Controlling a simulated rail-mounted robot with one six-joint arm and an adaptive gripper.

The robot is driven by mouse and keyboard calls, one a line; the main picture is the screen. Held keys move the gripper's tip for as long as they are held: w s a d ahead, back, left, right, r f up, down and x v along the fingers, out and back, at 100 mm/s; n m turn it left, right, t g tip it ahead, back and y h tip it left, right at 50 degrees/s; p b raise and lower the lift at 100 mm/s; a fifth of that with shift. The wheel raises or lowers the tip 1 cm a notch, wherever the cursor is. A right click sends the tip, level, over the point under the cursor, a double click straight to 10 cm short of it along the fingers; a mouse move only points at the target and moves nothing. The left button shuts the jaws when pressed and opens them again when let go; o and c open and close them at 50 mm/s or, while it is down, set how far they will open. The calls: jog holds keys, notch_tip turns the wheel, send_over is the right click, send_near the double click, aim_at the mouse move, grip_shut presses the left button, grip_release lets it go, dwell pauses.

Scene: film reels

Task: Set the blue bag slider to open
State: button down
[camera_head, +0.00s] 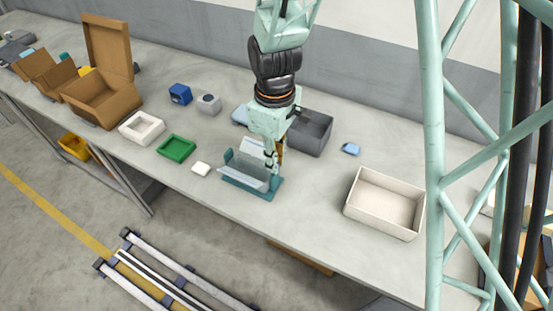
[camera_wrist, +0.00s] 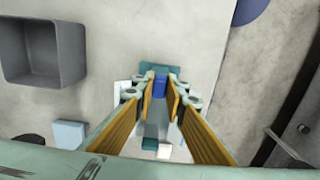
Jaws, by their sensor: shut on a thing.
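A teal stand (camera_head: 270,190) near the table's front edge holds a pale, see-through bag (camera_head: 245,170) with a raised white-blue panel behind it. My gripper (camera_head: 272,162) points down at the right end of the bag. In the wrist view, a small blue piece (camera_wrist: 160,86), which looks like the bag's slider, shows between the tips of my gripper (camera_wrist: 160,95). The jaws are shut on it. The teal stand also shows beyond it in the wrist view (camera_wrist: 152,67). The fingers hide much of the bag, so the slider's place along it cannot be told.
A grey bin (camera_head: 318,132) stands behind my gripper, and a cream tray (camera_head: 385,178) to the right. A small blue block (camera_head: 351,149) lies between them. A white block (camera_head: 201,169), a green tray (camera_head: 176,147) and a white tray (camera_head: 142,128) lie to the left.

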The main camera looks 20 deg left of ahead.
jog(key=shift+s+f, duration=0.15)
jog(key=shift+f, duration=0.05)
jog(key=c, duration=2.6)
grip_release()
jog(key=shift+r, duration=0.1)
jog(key=shift+w+a+r, duration=0.1)
jog(key=shift+w+r, duration=0.1)
jog(key=shift+r, duration=0.2)
notch_tip(320, 180, up, 11)
jog(key=shift+r, duration=0.2)
jog(key=shift+s, duration=0.1)
